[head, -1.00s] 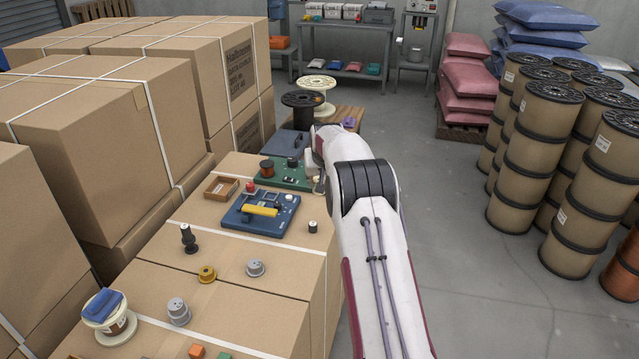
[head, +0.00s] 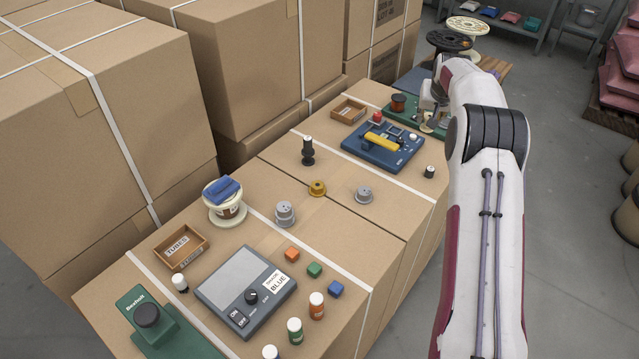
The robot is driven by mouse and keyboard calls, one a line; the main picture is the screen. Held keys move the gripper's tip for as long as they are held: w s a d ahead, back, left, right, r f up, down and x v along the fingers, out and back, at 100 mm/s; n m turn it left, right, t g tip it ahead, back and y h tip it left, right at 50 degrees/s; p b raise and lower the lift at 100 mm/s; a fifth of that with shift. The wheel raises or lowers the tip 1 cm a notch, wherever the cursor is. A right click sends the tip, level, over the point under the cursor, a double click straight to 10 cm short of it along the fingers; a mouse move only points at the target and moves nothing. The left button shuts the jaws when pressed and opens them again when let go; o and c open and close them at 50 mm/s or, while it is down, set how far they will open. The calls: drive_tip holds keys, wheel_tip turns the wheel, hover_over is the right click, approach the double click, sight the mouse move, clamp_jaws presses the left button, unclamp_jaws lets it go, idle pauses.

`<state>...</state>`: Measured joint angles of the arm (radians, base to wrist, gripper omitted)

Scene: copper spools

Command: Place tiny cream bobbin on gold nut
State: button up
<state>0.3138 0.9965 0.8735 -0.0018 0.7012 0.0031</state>
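The gold nut (head: 317,189), a small flanged piece, sits on the cardboard box top between two grey flanged pieces. I cannot tell for sure which piece is the tiny cream bobbin. My gripper (head: 432,120) is at the far end of the boxes, over the green board, far from the gold nut. Its fingers are small and partly hidden by my arm, so its opening is unclear.
A blue panel with a yellow handle (head: 381,146) lies near my gripper. A grey console (head: 247,290) is in front. Tall cartons (head: 100,110) wall the left.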

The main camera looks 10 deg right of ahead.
drive_tip(key=s+a+r+n+y, duration=0.1)
drive_tip(key=a+r+n+y, duration=0.2)
drive_tip(key=a, duration=1.9)
drive_tip(key=s+a+n, duration=0.1)
drive_tip(key=s+a, duration=0.6)
drive_tip(key=a, duration=0.4)
drive_tip(key=shift+a+f+h, duration=0.15)
drive_tip(key=shift+a+h, duration=0.15)
drive_tip(key=shift+s+a+f, duration=0.1)
drive_tip(key=shift+s+f, duration=0.8)
drive_tip(key=shift+s, duration=0.1)
drive_tip(key=shift+f, duration=0.15)
drive_tip(key=shift+w, duration=0.1)
drive_tip(key=shift+f, duration=0.15)
